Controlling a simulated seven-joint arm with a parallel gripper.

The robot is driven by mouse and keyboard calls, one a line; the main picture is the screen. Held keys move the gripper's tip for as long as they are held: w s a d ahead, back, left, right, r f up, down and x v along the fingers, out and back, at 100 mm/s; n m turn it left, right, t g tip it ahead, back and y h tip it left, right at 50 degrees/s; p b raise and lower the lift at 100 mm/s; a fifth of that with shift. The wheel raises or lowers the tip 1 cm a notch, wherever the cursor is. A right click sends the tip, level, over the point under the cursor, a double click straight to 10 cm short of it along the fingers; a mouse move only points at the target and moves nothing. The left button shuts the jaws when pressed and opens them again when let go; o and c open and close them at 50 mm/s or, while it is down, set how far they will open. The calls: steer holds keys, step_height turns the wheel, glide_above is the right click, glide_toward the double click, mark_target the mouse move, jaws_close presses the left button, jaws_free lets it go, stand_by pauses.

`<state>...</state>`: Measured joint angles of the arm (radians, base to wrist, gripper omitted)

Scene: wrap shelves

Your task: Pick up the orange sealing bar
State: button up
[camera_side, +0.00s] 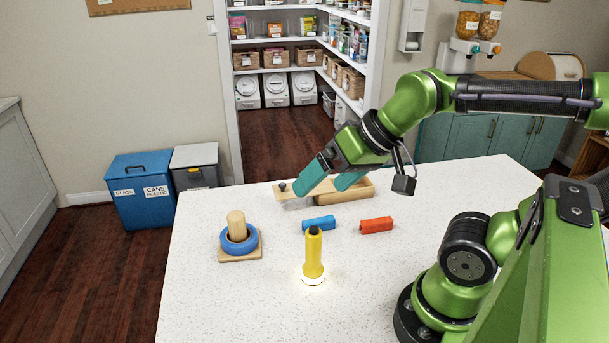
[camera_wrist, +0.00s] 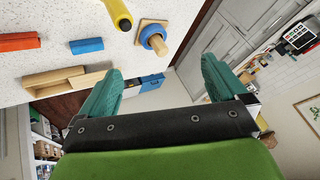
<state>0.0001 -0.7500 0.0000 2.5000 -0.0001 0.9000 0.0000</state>
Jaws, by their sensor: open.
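The orange sealing bar (camera_side: 376,225) lies flat on the white table, right of a similar blue bar (camera_side: 319,223). In the wrist view the orange bar (camera_wrist: 18,42) is at the upper left edge, partly cut off, with the blue bar (camera_wrist: 86,45) beside it. My gripper (camera_side: 320,187) has teal fingers spread apart with nothing between them. It is above the back of the table, behind and left of the orange bar. In the wrist view my gripper (camera_wrist: 161,70) is well away from both bars.
A wooden holder (camera_side: 355,192) with a black knob at its left end is partly hidden behind my gripper. A yellow flashlight (camera_side: 313,255) stands lit in front of the bars. A wooden peg with a blue ring (camera_side: 252,240) stands at left. The table around the orange bar is clear.

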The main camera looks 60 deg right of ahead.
steer(key=c, duration=0.7)
steer(key=shift+c, duration=0.2)
steer(key=n+g+h, duration=0.2)
steer(key=n+g, duration=0.5)
steer(key=n, duration=0.6)
glide_above(383, 219)
step_height(383, 219, down, 7)
steer(key=f, duration=1.1)
steer(key=shift+w+a, duration=0.2)
steer(key=shift+s+d+f, duration=0.15)
steer(key=shift+f, duration=2.6)
